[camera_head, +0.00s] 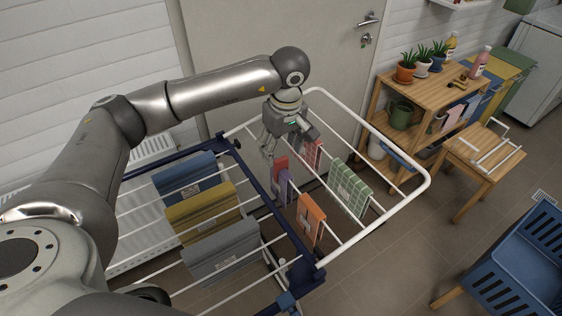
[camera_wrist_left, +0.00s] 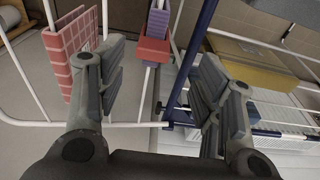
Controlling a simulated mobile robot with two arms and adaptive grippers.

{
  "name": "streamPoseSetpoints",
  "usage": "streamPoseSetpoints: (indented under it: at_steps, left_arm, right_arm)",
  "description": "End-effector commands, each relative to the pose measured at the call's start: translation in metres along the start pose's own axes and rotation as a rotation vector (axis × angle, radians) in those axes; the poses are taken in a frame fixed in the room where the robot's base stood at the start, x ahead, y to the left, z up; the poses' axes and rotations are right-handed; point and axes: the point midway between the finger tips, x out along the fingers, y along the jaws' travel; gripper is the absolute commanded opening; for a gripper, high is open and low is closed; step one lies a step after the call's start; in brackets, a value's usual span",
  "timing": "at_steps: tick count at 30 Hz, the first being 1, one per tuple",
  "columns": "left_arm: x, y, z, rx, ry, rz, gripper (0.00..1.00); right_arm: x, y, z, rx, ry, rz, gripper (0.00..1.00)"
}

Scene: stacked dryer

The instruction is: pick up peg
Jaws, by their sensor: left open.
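A small red block-like piece, which looks like the peg (camera_wrist_left: 152,52), sits at the end of a narrow purple cloth (camera_wrist_left: 158,20) in the left wrist view. In the head view a red patch (camera_head: 280,163) shows just above the purple cloth (camera_head: 286,188) on the drying rack, below my left gripper (camera_head: 288,142). My left gripper is open and empty. In the left wrist view its two fingers (camera_wrist_left: 162,62) stand wide apart, with the red piece between them in the picture, beyond the fingertips. I cannot tell the exact gap. My right gripper is not in view.
The white and blue drying rack (camera_head: 428,180) surrounds the spot with bars. A red checked cloth (camera_head: 312,154), an orange cloth (camera_head: 310,218) and a green checked cloth (camera_head: 350,188) hang close by. Blue, yellow and grey towels (camera_head: 222,252) hang left. A wooden shelf (camera_head: 432,92) stands right.

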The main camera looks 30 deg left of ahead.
Motion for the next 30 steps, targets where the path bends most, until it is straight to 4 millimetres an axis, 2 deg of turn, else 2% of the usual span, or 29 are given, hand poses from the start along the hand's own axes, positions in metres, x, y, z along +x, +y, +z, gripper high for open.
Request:
streamPoseSetpoints:
  at_steps: [2,4,9,13,17,23,26,30]
  left_arm:
    - [0.006,0.000,0.000,0.000,-0.001,0.000,0.61]
    - [0.010,0.000,0.000,0.000,-0.001,-0.001,0.61]
    - [0.030,0.001,-0.001,-0.001,-0.004,-0.004,0.61]
    - [0.050,0.002,-0.001,0.001,-0.004,-0.001,0.61]
    - [0.059,0.002,-0.002,0.000,-0.002,0.001,0.61]
    - [0.060,0.003,-0.001,0.000,-0.002,0.002,0.61]
    - [0.060,0.003,-0.001,0.000,-0.002,0.002,0.49]
    - [0.060,0.003,-0.002,0.000,-0.002,0.002,0.31]
  right_arm:
    - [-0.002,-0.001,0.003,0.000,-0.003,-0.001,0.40]
    - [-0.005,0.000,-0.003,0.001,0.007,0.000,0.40]
    - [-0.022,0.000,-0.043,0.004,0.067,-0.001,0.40]
    - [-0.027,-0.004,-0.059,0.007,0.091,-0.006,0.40]
    - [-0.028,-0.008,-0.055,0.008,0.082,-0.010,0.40]
    - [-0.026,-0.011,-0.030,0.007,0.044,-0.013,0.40]
    - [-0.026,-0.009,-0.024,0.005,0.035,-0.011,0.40]
    - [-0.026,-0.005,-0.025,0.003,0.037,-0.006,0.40]
